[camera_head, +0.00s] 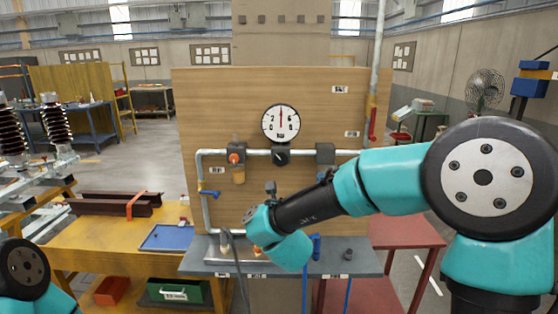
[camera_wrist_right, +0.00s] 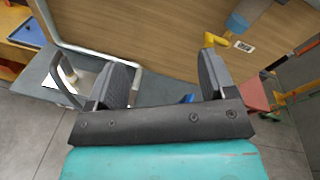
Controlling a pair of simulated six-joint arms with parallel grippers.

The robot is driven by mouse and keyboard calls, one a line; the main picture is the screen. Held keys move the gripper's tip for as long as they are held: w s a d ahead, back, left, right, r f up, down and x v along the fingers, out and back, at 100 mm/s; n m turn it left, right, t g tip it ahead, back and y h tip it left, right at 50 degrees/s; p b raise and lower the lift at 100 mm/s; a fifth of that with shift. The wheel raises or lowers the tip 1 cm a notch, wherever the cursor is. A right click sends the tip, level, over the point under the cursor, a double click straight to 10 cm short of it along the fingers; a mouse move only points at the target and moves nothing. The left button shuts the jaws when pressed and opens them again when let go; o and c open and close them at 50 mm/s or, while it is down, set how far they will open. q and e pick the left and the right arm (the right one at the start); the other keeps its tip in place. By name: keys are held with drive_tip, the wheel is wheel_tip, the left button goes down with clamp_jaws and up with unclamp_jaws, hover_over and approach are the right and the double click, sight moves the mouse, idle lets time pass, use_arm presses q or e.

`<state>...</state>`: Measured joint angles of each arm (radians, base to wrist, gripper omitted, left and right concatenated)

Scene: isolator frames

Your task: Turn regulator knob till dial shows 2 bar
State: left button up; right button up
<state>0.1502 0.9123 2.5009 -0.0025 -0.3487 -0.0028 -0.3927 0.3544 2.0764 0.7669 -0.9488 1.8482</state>
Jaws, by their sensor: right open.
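The round white pressure dial (camera_head: 281,124) is mounted on the wooden panel in the head view. Its red needle points about straight up, between the 2 on the left and the 6 on the right. The black regulator knob (camera_head: 282,157) sits just below the dial on the grey pipe. My right gripper (camera_wrist_right: 165,65) is open in the right wrist view, with nothing between its fingers. In the head view the right wrist is low in front of the panel, below the knob and apart from it; its fingers are hard to make out there. My left gripper is out of view.
Pipe fittings flank the knob, with an orange-and-black unit (camera_head: 237,157) at left. A blue valve handle (camera_head: 209,194) and a red one (camera_head: 372,124) stick out. A grey shelf (camera_head: 205,264) runs below the panel. The yellow handle (camera_wrist_right: 214,40) shows in the wrist view.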

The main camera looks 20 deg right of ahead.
sight(281, 158)
wheel_tip(281, 158, up, 9)
drive_tip(key=s+m+t+h, duration=0.1)
drive_tip(key=m+h, duration=0.1)
drive_tip(key=m, duration=0.4)
drive_tip(key=shift+s+a+m, duration=0.3)
drive_tip(key=shift+s, duration=0.1)
drive_tip(key=shift+f, duration=0.15)
drive_tip(key=x, duration=1.7)
drive_tip(key=shift+w+d, duration=0.15)
drive_tip(key=shift+w, duration=0.05)
drive_tip(key=c, duration=0.9)
